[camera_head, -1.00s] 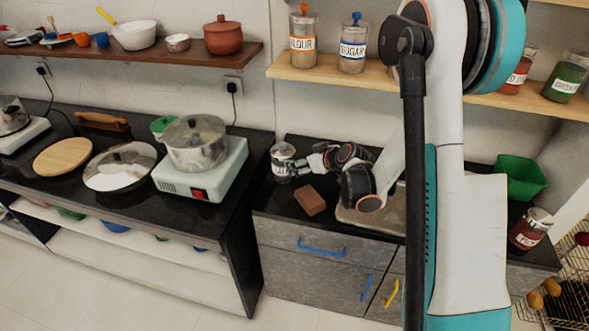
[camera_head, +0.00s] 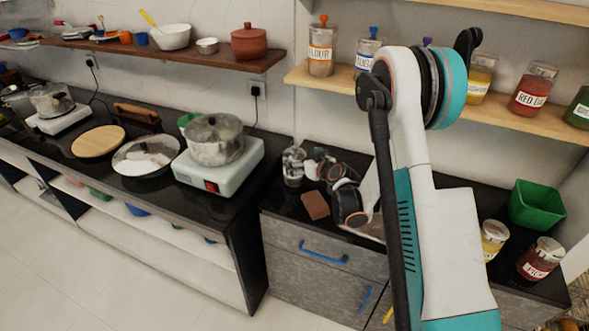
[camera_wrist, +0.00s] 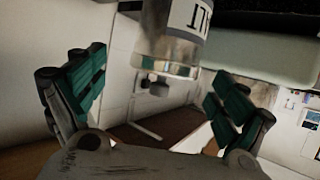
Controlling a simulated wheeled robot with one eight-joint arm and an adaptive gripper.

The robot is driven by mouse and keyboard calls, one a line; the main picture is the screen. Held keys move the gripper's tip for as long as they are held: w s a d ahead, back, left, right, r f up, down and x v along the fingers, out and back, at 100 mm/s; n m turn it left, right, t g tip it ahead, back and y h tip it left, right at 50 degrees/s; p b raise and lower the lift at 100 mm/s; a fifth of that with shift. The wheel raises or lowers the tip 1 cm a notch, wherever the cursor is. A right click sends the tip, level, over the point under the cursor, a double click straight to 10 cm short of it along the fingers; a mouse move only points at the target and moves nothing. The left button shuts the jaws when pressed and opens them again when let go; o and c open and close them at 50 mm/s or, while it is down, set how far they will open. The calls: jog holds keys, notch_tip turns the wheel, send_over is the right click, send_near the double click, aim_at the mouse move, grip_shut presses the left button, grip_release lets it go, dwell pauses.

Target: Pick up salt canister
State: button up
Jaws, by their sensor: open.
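The salt canister (camera_head: 293,167) is a small clear jar with a metal lid. It stands upright at the left end of the black counter. In the wrist view its lidded end and part of a white label (camera_wrist: 187,18) show at the top, upside down; the label's full word is cut off. My gripper (camera_head: 309,168) is beside the canister on its right, low over the counter. In the wrist view the two green-padded fingers (camera_wrist: 158,80) are spread wide, one on each side of the canister's lid end. I cannot tell whether either finger touches it.
A brown block (camera_head: 316,205) lies on the counter in front of my gripper. Left across a gap stands a hot plate (camera_head: 222,172) with a pot (camera_head: 214,140). Labelled jars stand on the shelf (camera_head: 500,112) above. A green bin (camera_head: 537,205) is at the right.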

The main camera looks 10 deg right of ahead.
aim_at(296, 157)
jog(key=shift+a+b+x, duration=0.15)
jog(key=shift+b+x, duration=0.2)
jog(key=shift+x, duration=1)
jog(key=shift+a+b+x, duration=0.15)
jog(key=shift+b+x, duration=0.2)
jog(key=shift+x, duration=1)
jog(key=shift+s+r, duration=0.1)
jog(key=shift+r, duration=0.1)
jog(key=shift+c, duration=0.4)
jog(key=c, duration=1.8)
jog(key=shift+c, duration=1.2)
jog(key=shift+r, duration=0.1)
